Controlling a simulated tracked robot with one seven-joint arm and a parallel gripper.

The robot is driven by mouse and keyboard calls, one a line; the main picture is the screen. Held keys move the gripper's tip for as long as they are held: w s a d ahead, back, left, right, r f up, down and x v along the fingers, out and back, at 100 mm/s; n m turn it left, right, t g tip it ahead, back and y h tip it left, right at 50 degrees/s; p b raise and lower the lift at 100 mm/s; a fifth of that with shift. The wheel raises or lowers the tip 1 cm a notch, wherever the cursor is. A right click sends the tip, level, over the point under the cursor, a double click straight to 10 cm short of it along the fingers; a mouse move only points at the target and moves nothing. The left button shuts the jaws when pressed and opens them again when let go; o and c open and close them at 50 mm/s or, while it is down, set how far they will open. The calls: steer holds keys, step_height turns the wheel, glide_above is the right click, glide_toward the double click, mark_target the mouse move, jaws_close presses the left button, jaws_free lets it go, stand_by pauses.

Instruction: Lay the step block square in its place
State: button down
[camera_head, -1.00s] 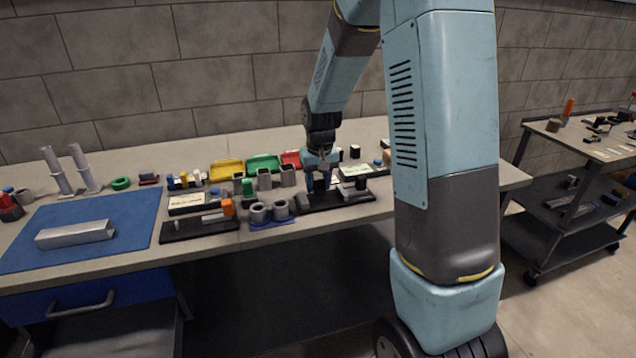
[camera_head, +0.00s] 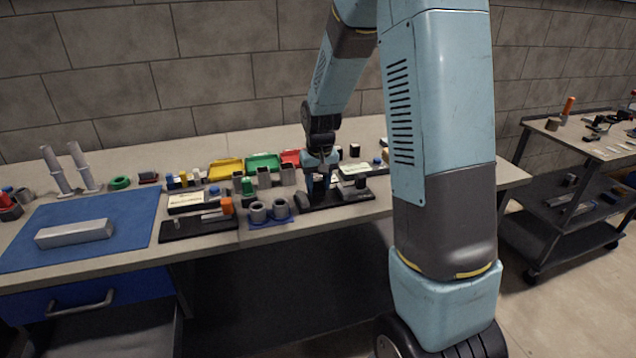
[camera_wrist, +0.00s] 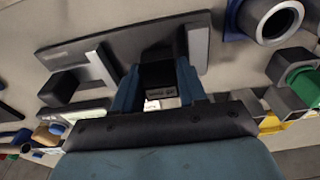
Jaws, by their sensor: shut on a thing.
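My gripper (camera_wrist: 160,88) points down over a dark fixture plate (camera_wrist: 90,45), with its blue fingers on either side of a black block (camera_wrist: 158,72). It is shut on this block, which appears to be the step block and has a pale label at its edge. The block is at the plate, beside a grey bar-like fence (camera_wrist: 103,66); I cannot tell whether it rests flat. In the head view my gripper (camera_head: 317,186) is at the left part of the plate (camera_head: 350,196), and the fingers hide most of the block.
On the plate are a grey block (camera_wrist: 197,48) beside the fingers and another black block (camera_wrist: 58,88) near the fence. Grey cups on a blue base (camera_head: 270,221) stand close to the left. A blue mat (camera_head: 130,212) with a metal bar lies farther left.

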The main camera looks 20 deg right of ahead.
steer(key=shift+f, duration=0.85)
stand_by(0.7)
steer(key=c, duration=0.5)
jaws_free()
steer(key=shift+a, duration=0.1)
steer(key=shift+c, duration=0.2)
steer(key=shift+r, duration=0.1)
steer(key=shift+r, duration=0.3)
step_height(320, 180, up, 13)
steer(key=s, duration=0.1)
steer(key=shift+s, duration=0.3)
steer(key=shift+f, duration=0.1)
